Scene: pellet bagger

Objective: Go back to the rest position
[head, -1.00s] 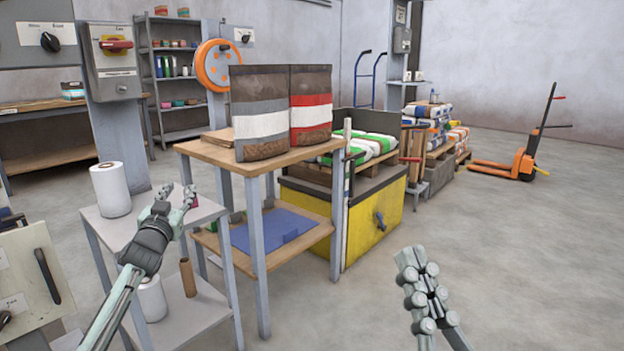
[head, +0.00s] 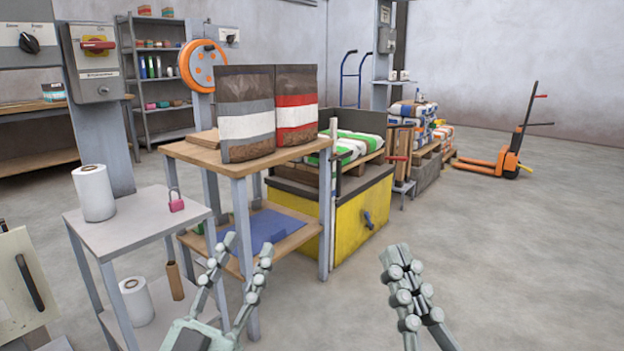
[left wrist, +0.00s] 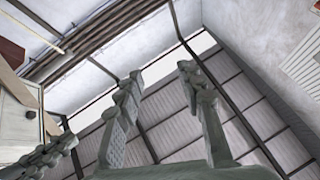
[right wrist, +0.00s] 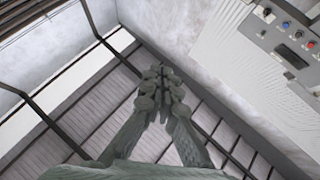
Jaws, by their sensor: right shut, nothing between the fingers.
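My left gripper (head: 249,252) is in the lower middle of the head view, in front of the wooden-topped table, with its fingers spread and nothing between them. In the left wrist view its fingers (left wrist: 160,80) point up toward the ceiling, apart and empty. My right gripper (head: 396,255) is to the right of it over bare floor. Its fingers are closed together, and the right wrist view shows the fingertips (right wrist: 161,75) meeting with nothing held. A pink padlock (head: 176,204) stands on the small grey cart (head: 130,236), clear of my left gripper.
The wooden table (head: 205,153) holds two pellet bags, one grey-striped (head: 246,115) and one red-striped (head: 297,105). A white roll (head: 93,193) stands on the cart. A yellow bin (head: 362,212) is behind the table. An orange pallet jack (head: 500,163) is far right. The floor at right is clear.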

